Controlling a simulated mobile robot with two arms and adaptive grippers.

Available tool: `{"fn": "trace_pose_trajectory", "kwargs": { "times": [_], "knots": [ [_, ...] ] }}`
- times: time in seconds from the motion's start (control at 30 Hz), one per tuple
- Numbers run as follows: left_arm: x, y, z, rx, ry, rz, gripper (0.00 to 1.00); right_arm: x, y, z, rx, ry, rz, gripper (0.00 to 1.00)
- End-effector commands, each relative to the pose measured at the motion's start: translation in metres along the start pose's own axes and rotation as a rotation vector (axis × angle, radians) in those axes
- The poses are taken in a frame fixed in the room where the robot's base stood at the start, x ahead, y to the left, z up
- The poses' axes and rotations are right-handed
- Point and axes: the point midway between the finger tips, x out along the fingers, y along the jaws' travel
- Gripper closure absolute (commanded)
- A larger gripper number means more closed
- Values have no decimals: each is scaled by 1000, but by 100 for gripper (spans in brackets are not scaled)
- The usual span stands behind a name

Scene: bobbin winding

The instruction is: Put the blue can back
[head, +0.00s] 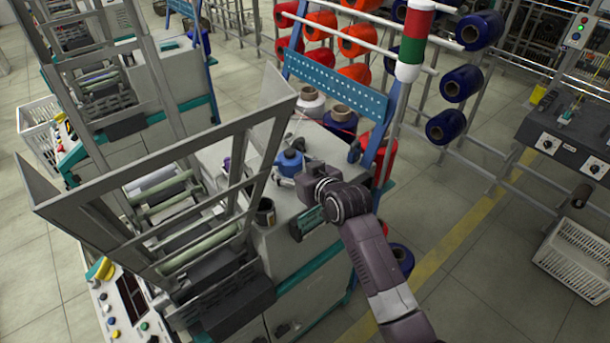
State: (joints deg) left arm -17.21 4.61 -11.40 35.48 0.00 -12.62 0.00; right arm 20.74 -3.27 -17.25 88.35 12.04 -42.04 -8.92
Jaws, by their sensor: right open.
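The blue can (290,162) stands on the grey top of the winding machine (292,222), near its back part. Its lower right side is close to my right gripper (304,178). The gripper reaches in from the lower right and is open beside the can; its fingers are small and partly hidden by its own dark body. I cannot tell whether they touch the can. My left gripper is not in view.
A dark cup (265,212) stands on the machine top. Tilted grey frames (205,150) rise at the left. A blue perforated panel (337,84) and white spools (311,101) are behind. A red-white-green signal lamp (412,42) stands at the right.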

Motion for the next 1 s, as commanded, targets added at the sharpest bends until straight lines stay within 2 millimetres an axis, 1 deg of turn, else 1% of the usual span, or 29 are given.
{"fn": "trace_pose_trajectory", "kwargs": {
  "times": [0.3, 0.5, 0.7, 1.0],
  "knots": [
    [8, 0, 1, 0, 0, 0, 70, -54, 0, 2, -1, 1, 1, 36],
    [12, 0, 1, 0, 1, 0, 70, -83, 0, 1, -2, 2, 1, 36],
    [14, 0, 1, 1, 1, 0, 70, -98, 0, 0, -1, 0, 0, 36],
    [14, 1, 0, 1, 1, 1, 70, -100, 0, 0, -1, 0, 0, 36]
  ]
}}
